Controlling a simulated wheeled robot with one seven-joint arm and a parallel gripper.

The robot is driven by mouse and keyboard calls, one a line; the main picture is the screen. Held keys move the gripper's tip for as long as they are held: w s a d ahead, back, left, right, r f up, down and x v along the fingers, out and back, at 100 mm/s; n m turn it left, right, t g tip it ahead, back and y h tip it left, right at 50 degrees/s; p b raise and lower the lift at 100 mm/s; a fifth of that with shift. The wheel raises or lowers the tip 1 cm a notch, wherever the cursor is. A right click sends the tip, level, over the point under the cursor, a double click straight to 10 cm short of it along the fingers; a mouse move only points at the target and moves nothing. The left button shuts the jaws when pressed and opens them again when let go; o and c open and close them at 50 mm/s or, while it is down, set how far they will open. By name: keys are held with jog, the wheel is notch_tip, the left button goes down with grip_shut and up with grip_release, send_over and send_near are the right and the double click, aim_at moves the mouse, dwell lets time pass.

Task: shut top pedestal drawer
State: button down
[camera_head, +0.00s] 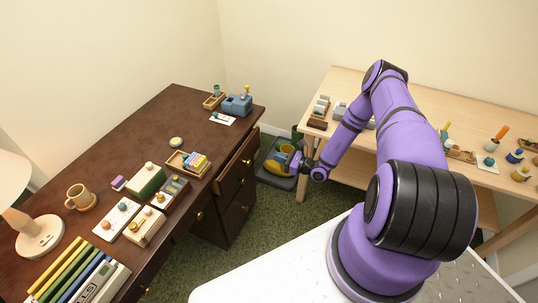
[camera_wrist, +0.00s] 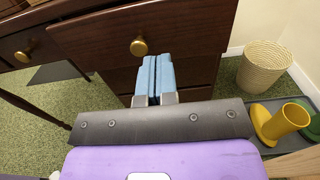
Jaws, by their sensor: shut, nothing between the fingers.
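The dark wood desk has a drawer pedestal (camera_head: 228,205) under its right end. The top pedestal drawer (camera_head: 240,157) stands out from the pedestal, with its brass knob on the front. The lower drawers look flush. In the wrist view, a drawer front with a round brass knob (camera_wrist: 138,47) faces me, apparently the top pedestal drawer. My gripper (camera_head: 296,164) is to the right of the drawer front, with a gap between them in the head view. In the wrist view its blue fingers (camera_wrist: 154,78) are together and empty, just below and right of the knob; contact cannot be judged.
A light wood table (camera_head: 318,131) is at the right. Small items cover much of the desktop (camera_head: 150,120).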

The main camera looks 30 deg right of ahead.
jog(key=s, duration=0.1)
jog(key=n, duration=1.8)
send_near(231, 169)
jog(key=x, duration=0.7)
jog(key=shift+w+a+f, duration=0.15)
jog(key=shift+w, duration=0.1)
jog(key=x, duration=0.4)
jog(key=shift+a, duration=0.15)
jog(key=shift+w+a, duration=0.15)
jog(key=shift+w, duration=0.15)
